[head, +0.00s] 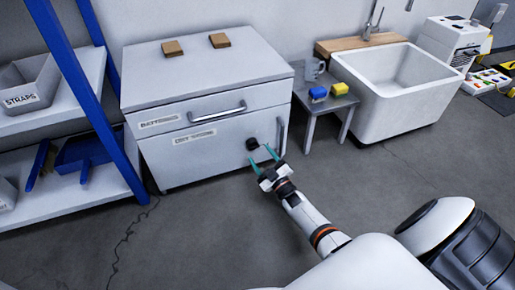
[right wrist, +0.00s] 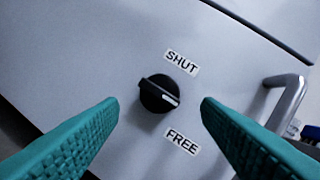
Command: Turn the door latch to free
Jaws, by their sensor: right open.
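The door latch is a round black knob (head: 252,144) on the lower front of the white cabinet. In the right wrist view the knob (right wrist: 159,94) shows a raised grip bar with a white mark at its lower right end. A SHUT label (right wrist: 181,63) sits above the knob and a FREE label (right wrist: 182,142) below it. The white mark points between the two labels. My right gripper (head: 265,158) is open just in front of the knob. Its teal fingers (right wrist: 160,112) stand apart on either side of the knob, and no contact shows. My left gripper is not in view.
The cabinet door has a vertical handle (head: 281,134) right of the knob; a drawer handle (head: 217,114) is above. A small side table (head: 323,106) with sponges and a mug stands at right, beside a white sink (head: 397,82). Blue-framed shelves (head: 76,90) stand at left.

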